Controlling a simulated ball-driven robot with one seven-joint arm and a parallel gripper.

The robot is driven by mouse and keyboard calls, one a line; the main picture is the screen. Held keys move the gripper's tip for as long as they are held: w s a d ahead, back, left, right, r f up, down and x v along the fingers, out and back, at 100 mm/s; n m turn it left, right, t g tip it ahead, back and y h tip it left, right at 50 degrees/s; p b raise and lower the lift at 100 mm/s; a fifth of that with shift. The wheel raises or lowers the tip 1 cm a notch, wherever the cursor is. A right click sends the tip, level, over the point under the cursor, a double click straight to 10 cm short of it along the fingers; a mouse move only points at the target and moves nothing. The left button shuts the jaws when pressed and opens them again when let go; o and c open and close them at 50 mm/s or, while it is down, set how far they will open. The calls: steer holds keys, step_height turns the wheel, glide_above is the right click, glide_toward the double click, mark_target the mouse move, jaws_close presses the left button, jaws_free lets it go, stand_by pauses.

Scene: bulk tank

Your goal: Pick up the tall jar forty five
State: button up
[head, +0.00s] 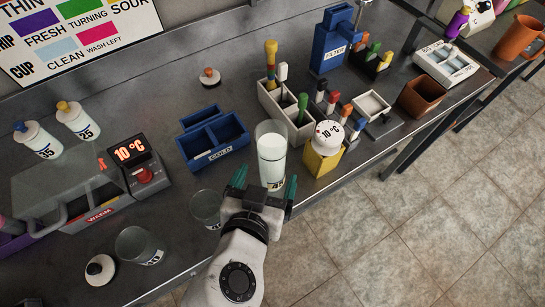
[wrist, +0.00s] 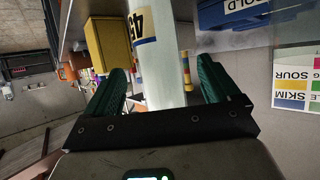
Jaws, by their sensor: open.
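The tall jar forty five (head: 272,152) stands upright near the table's front edge in the head view. It is clear glass, filled with white liquid below its rim, with a label reading 45 low on its side. My gripper (head: 265,182) is open, with its green fingers on either side of the jar's lower part. In the wrist view the jar (wrist: 165,75) runs between the two fingers of my gripper (wrist: 163,72), with its 45 label upside down. Clear gaps show beside the jar there, so the fingers do not appear to touch it.
A blue COLD bin (head: 228,135) is behind left. Empty glasses (head: 138,246) and (head: 206,208) stand left of my gripper. A tool caddy (head: 270,98) stands behind the jar.

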mark_target(269, 176)
steer(key=shift+f+p+x, duration=0.25)
steer(key=shift+p+x, duration=0.4)
steer(key=shift+x, duration=2.05)
steer(key=shift+s+d+r, duration=0.1)
steer(key=shift+s, duration=0.05)
steer(key=c, duration=1.5)
